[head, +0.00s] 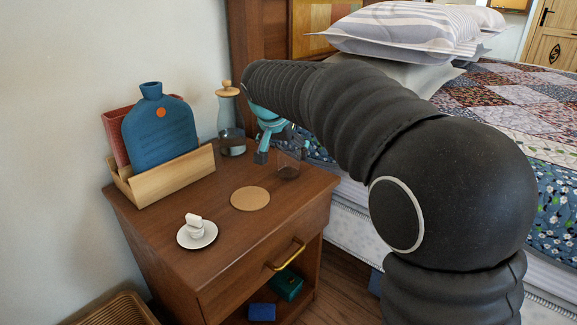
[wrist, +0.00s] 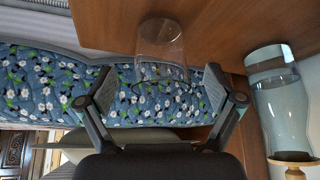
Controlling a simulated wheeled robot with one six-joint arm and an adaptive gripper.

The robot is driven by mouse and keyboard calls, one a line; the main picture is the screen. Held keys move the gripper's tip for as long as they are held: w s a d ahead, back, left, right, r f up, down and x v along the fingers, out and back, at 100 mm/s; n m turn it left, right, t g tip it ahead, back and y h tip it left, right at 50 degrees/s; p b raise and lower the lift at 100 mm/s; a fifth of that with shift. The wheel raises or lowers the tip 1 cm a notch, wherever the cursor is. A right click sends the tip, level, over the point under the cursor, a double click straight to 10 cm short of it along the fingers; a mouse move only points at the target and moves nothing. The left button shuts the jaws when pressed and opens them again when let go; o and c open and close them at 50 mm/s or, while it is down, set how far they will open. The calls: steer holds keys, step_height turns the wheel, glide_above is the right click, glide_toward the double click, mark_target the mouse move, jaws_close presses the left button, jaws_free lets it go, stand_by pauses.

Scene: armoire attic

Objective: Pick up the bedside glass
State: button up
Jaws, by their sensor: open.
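The bedside glass (head: 289,165) is a clear, empty-looking tumbler. It stands near the back right corner of the wooden nightstand (head: 215,235). My gripper (head: 279,153) is open at the glass, coming down from above and behind it. In the wrist view the glass (wrist: 162,48) appears centred between the two spread fingers of my gripper (wrist: 158,88), with its rim end level with the fingertips. A gap shows on each side, so the fingers do not grip it. My arm hides part of the area behind the glass.
A carafe (head: 232,138) with a wooden stopper stands just left of the glass. A cork coaster (head: 250,199), a small white dish (head: 197,235) and a wooden holder (head: 172,178) with a blue hot-water bottle (head: 160,130) share the top. The bed (head: 505,110) is to the right.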

mark_target(288, 162)
steer(key=shift+b+x, duration=0.55)
steer(key=shift+x, duration=2.8)
steer(key=c, duration=1.4)
